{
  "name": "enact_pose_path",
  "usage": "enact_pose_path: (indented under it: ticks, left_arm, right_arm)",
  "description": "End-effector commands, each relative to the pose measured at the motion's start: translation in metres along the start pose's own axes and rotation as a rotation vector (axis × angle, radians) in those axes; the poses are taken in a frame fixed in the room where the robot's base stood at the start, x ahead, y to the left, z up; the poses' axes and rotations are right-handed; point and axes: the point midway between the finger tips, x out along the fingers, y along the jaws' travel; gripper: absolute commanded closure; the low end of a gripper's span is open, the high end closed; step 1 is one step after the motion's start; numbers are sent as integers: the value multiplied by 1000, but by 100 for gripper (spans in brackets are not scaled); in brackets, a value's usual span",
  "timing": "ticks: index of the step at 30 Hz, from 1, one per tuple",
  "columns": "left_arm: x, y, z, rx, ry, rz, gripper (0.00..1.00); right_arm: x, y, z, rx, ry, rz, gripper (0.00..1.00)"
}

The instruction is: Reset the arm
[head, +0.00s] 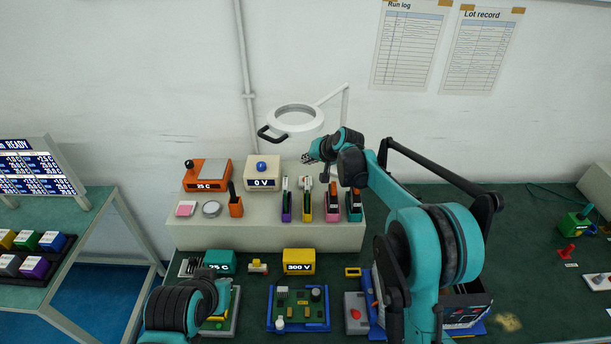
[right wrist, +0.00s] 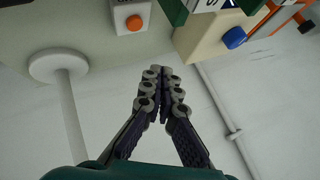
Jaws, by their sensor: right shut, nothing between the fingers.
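My right arm (head: 430,240) is teal and black and reaches up and back over the right part of the bench. Its gripper (head: 308,158) is above the raised shelf, just below the ring magnifier lamp. In the right wrist view the same gripper (right wrist: 164,80) has its fingers together with nothing between them. A link of my left arm (head: 185,305) shows at the lower left; its gripper is not visible.
A raised shelf (head: 270,238) holds an orange 25 C unit (head: 205,174), a 0 V unit (head: 263,173) and several coloured upright tools. A white ring lamp (head: 295,117) is close to my right gripper. A green circuit board (head: 298,305) lies in front. The wall is behind.

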Motion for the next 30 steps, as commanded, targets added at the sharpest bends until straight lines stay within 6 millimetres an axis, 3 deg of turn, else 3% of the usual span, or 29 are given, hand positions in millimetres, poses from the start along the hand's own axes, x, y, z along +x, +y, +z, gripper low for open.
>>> enact_pose_path:
  ticks: [13, 17, 23, 30]
  left_arm:
    - [0, 0, 0, 0, 0, 0, 100]
    - [2, 0, 1, 0, 0, 0, 100]
    - [8, 0, 6, 0, 0, 0, 100]
    - [15, 0, 11, 0, 0, 0, 100]
  right_arm:
    - [-1, 0, 0, 0, 0, 1, 100]
    - [-18, 1, 4, -10, 2, 14, 100]
    - [-96, 13, 32, -62, 8, 86, 100]
    - [-194, 42, 101, -137, 10, 193, 100]
